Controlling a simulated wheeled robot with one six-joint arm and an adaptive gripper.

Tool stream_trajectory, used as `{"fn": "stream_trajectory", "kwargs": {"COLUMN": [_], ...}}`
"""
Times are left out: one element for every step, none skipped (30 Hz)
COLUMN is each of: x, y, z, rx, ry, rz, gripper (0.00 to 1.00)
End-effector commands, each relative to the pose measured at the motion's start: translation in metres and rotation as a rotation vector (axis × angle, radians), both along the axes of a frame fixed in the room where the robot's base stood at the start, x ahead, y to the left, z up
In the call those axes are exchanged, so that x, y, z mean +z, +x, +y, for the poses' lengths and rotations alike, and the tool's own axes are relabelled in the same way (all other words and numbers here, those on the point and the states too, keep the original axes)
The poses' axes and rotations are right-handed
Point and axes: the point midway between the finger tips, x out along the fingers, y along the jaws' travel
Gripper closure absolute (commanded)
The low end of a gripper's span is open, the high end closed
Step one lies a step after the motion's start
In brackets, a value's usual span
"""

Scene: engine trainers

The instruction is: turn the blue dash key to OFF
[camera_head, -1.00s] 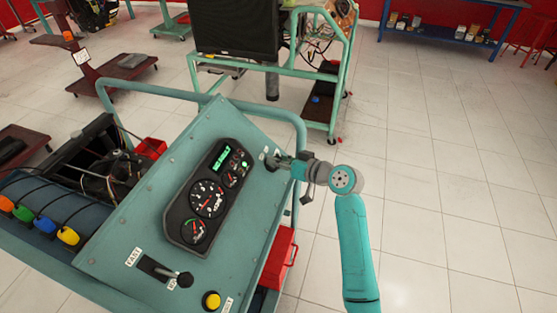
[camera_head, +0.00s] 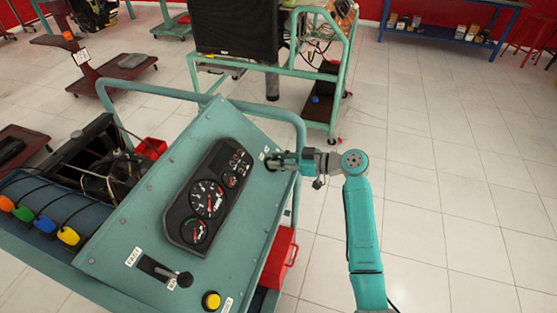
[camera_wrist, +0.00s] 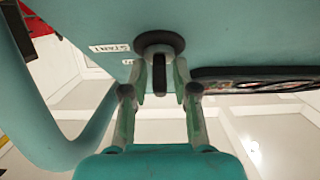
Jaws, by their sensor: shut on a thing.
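The dash key (camera_wrist: 159,70) shows in the wrist view as a dark upright tab below a round dark collar (camera_wrist: 160,43) on the teal panel. It looks dark here; no blue is clear. My gripper (camera_wrist: 161,78) has one finger on each side of the key and is shut on it. In the head view my gripper (camera_head: 277,161) is at the upper right edge of the sloped panel (camera_head: 150,215), hiding the key. A START label (camera_wrist: 110,48) is left of the collar; a second label beside it is partly hidden.
A lever (camera_head: 180,278) and a yellow button (camera_head: 211,300) are at the panel's lower end. A teal tube frame (camera_head: 300,135) curves close behind my gripper. The floor to the right is clear.

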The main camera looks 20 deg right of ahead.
Motion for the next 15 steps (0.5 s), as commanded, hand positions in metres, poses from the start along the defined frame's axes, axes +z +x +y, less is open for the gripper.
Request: {"fn": "stream_trajectory", "kwargs": {"x": [-0.0016,-0.0017,-0.0018,-0.0018,-0.0019,-0.0020,-0.0020,-0.0020,-0.0020,-0.0021,-0.0021,-0.0021,-0.0021,-0.0022,-0.0021], "y": [-0.0004,-0.0005,-0.0005,-0.0005,-0.0005,-0.0005,-0.0005,-0.0005,-0.0005,-0.0006,-0.0006,-0.0006,-0.0006,-0.0007,-0.0006], "z": [-0.0006,-0.0005,-0.0005,-0.0004,-0.0004,-0.0004,-0.0004,-0.0004,-0.0004,-0.0004,-0.0004,-0.0004,-0.0004,-0.0004,-0.0004], "rx": [0.003,0.005,0.006,0.007,0.007,0.007,0.007,0.007,0.007,0.007,0.007,0.007,0.007,0.007,0.007], "ry": [-0.002,-0.003,-0.005,-0.005,-0.005,-0.005,-0.005,-0.005,-0.005,-0.005,-0.005,-0.005,-0.005,-0.005,-0.005], "rz": [0.000,-0.001,-0.001,-0.002,-0.002,-0.002,-0.002,-0.002,-0.002,-0.002,-0.002,-0.001,-0.001,-0.001,-0.001], "gripper": [1.00,1.00,1.00,1.00,1.00,1.00,1.00,1.00,1.00,1.00,1.00,1.00,1.00,0.64,0.62]}}
